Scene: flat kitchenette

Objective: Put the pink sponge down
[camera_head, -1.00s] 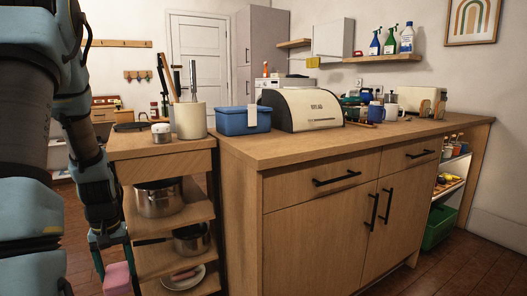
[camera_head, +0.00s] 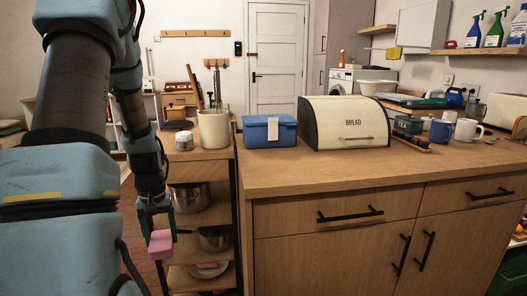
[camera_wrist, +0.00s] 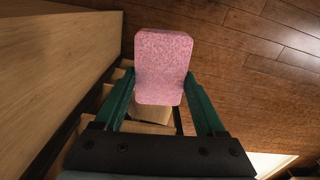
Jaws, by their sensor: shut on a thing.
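The pink sponge (camera_head: 161,244) is held in my gripper (camera_head: 158,236), at the lower left of the head view, in front of the open shelf unit. In the wrist view the sponge (camera_wrist: 163,66) sits upright between the two green fingers of my gripper (camera_wrist: 163,88), which are shut on its sides. The sponge hangs in the air, with the wooden floor and part of the shelves below it. Nothing shows under it in contact.
The counter (camera_head: 330,172) has a clear front strip. Behind it stand a blue box (camera_head: 269,131), a bread bin (camera_head: 350,123), a tea box and mugs. The shelf unit to its left holds a utensil crock (camera_head: 213,130) on top and pots (camera_head: 190,197) below.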

